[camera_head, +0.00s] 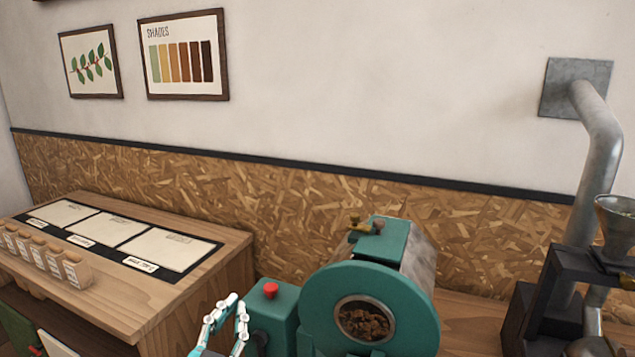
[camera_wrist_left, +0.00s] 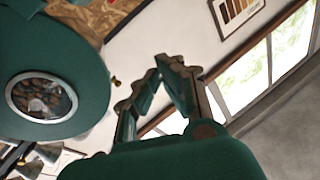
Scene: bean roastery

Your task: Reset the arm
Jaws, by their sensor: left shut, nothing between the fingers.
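My left gripper (camera_head: 236,302) is at the bottom of the head view, between the wooden table and the green roaster (camera_head: 345,285). It is raised in free air, just left of the red button. In the left wrist view its fingers (camera_wrist_left: 168,64) come together at the tips, shut with nothing between them. The roaster's round front, with a window onto brown beans, also shows at the left of the wrist view (camera_wrist_left: 85,95). My right gripper is not clearly seen in either view.
A green box with a red button (camera_head: 270,289) adjoins the roaster. The wooden table (camera_head: 215,255) at left bears a dark mat (camera_head: 208,250) with pale sheets and a row of small labelled containers (camera_head: 75,269). A dark machine with a metal hopper (camera_head: 616,220) and pipe stands at right.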

